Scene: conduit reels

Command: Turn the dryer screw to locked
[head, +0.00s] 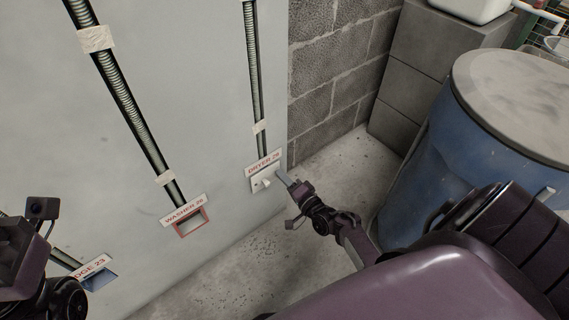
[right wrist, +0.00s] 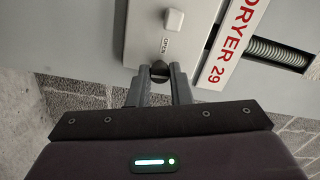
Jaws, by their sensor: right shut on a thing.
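The dryer plate (head: 262,184) is a pale plate on the wall under the red-lettered DRYER 29 sign (head: 264,163). In the right wrist view it carries a white switch (right wrist: 174,20), a small OPEN label and, at its edge, a dark round screw (right wrist: 159,68). My right gripper (head: 281,177) reaches the plate's right end. In the right wrist view its two fingers are shut on the screw, one on each side. The screw's slot and any locked mark cannot be made out. Part of my left arm shows at the lower left, its fingertips out of sight.
A WASHER 28 sign with a red-framed opening (head: 191,223) is to the left. Another sign with a blue-framed opening (head: 97,279) is lower left. Conduits (head: 135,110) run down the wall. Bare floor lies between.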

